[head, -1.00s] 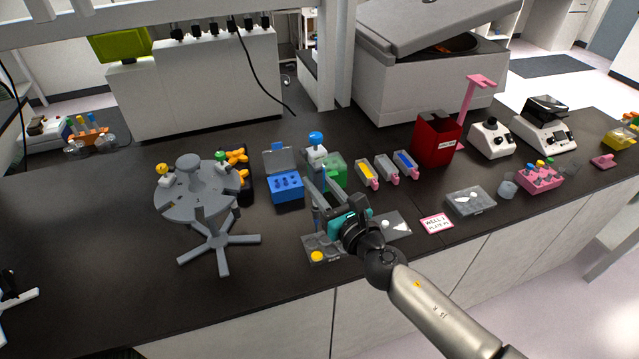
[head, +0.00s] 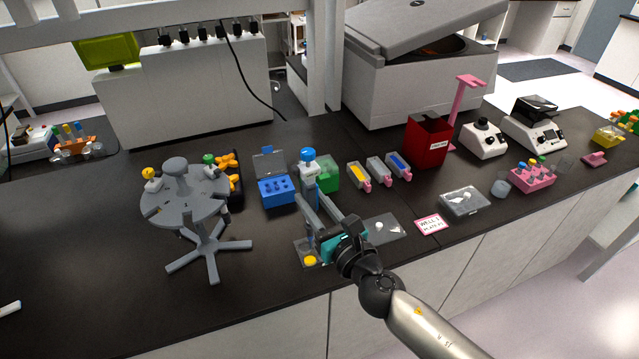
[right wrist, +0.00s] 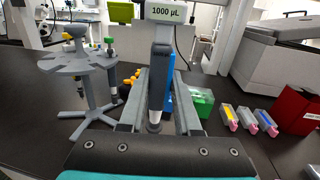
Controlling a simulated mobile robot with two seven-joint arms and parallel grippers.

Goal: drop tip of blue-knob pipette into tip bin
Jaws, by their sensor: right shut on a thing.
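The pipette with the blue knob (head: 308,154) is upright between the fingers of my right gripper (head: 312,198), which is shut on it. In the right wrist view the pipette (right wrist: 161,65) shows a "1000 µL" label and stands between both fingers; I cannot make out its tip clearly. The red bin (head: 428,142), with a white label, stands on the bench to the right of and behind the gripper, apart from the pipette. A small pale piece at the left edge of the head view may be my left gripper; its state cannot be made out.
A grey pipette carousel (head: 185,198) stands to the left. A blue rack (head: 276,191), a green box (head: 328,175) and several colored reservoirs (head: 376,171) lie behind the gripper. A pink stand (head: 463,105) rises beside the bin. Clear plates lie near the front.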

